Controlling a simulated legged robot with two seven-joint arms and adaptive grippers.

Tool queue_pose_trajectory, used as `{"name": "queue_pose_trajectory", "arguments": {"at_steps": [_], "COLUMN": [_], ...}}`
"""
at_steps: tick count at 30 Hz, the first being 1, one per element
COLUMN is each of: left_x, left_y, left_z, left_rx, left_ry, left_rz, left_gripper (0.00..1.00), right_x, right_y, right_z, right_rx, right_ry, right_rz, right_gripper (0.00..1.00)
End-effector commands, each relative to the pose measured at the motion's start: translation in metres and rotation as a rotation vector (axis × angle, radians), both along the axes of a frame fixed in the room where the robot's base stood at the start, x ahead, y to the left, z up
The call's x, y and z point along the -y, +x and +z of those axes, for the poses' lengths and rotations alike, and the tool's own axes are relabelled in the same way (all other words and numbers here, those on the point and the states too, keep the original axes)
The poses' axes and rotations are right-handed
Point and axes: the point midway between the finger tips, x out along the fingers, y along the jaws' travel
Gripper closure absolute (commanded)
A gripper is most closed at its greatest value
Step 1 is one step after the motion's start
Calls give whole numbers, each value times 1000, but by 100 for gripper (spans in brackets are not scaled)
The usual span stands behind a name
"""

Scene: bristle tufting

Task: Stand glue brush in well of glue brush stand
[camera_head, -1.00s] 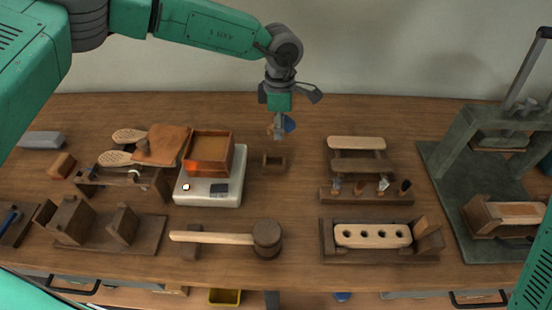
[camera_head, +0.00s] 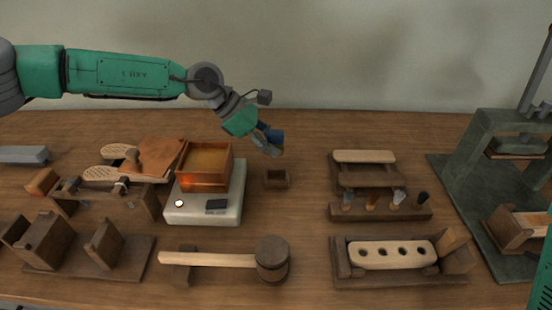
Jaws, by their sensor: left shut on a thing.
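My left gripper (camera_head: 266,141) is shut on the glue brush (camera_head: 276,137), above the back middle of the table. The blue part of the brush and a small tan piece show at the fingertips; the rest is hidden by the fingers. The glue brush stand (camera_head: 277,180) is a small dark wooden block with a square well in its top. It stands on the table right of the scale, below the gripper in the picture. The brush appears apart from the stand. My right gripper is not in view.
A white scale (camera_head: 229,207) with an orange-brown box (camera_head: 206,166) stands left of the stand. A mallet (camera_head: 270,259) lies in front. A rack of bristle tufts (camera_head: 380,211) and a holed brush block in a fixture (camera_head: 391,254) are at right, before a green press (camera_head: 475,150).

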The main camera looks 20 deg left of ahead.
Motion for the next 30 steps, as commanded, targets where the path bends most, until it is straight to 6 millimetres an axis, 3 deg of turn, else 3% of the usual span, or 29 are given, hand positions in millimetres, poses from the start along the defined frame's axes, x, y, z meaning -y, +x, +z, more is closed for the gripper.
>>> {"name": "queue_pose_trajectory", "arguments": {"at_steps": [7, 19, 30], "left_x": [2, -3, 0], "left_y": [2, 1, 1], "left_z": [-3, -36, -38], "left_rx": [16, 14, 14], "left_ry": [-41, -44, -41], "left_rz": [10, 10, 10], "left_gripper": [100, 100, 100], "right_x": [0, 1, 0], "right_y": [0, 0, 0], "right_z": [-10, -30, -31], "right_rx": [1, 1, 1], "right_ry": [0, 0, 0], "right_rz": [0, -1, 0], "right_gripper": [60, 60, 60]}}
